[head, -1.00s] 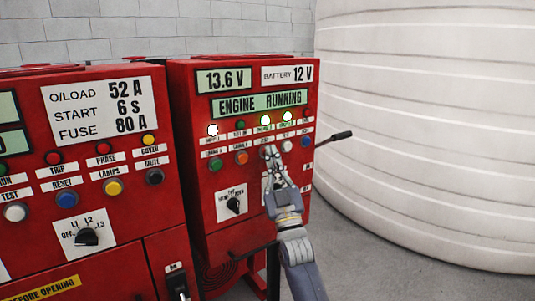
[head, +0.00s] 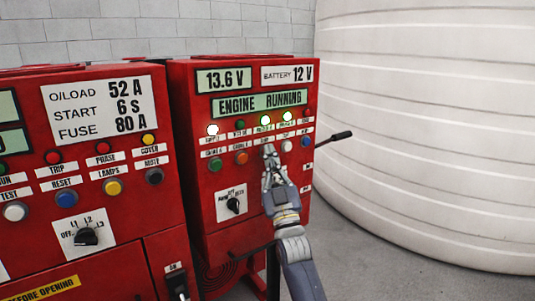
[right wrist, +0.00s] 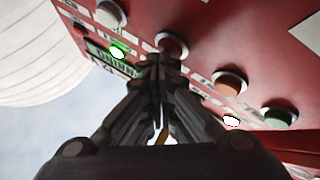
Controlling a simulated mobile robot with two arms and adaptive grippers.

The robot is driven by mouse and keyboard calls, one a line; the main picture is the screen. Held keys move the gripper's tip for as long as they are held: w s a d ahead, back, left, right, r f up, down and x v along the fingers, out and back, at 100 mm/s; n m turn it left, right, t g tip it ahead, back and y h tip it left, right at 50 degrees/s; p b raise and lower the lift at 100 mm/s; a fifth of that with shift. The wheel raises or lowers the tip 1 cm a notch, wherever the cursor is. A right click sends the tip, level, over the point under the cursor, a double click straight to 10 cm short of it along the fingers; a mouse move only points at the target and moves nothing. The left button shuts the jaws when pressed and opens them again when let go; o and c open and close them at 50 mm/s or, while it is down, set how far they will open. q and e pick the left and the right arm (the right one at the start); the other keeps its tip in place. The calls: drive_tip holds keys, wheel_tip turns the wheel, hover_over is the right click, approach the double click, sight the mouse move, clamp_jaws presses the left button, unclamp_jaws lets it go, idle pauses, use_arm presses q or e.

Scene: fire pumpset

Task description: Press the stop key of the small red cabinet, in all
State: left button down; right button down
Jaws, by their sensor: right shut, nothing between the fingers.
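The small red cabinet (head: 190,100) stands on the right in the head view. Its display (head: 259,104) reads "ENGINE RUNNING". Its lower key row shows green (head: 215,164), orange (head: 240,158), white (head: 287,146) and blue (head: 306,140) keys. My right gripper (head: 268,148) is shut and empty, its tips in front of the place between orange and white, hiding most of what is there. In the right wrist view a reddish-grey key (right wrist: 172,44) shows just beyond the fingertips (right wrist: 160,60). Contact cannot be told. The small labels are hard to read. My left gripper is not in view.
A larger red cabinet (head: 120,150) stands close on the left. A rotary switch (head: 233,205) sits below the keys. A dark lever (head: 341,135) sticks out at the cabinet's right side. A big white tank (head: 430,120) stands behind on the right.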

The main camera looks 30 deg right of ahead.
drive_tip(key=shift+s, duration=0.1)
drive_tip(key=shift+s+p, duration=0.35)
drive_tip(key=shift+s, duration=0.4)
drive_tip(key=shift+s+d, duration=0.1)
drive_tip(key=shift+s+d+p, duration=0.15)
drive_tip(key=shift+s+p, duration=0.9)
drive_tip(key=shift+s, duration=1.35)
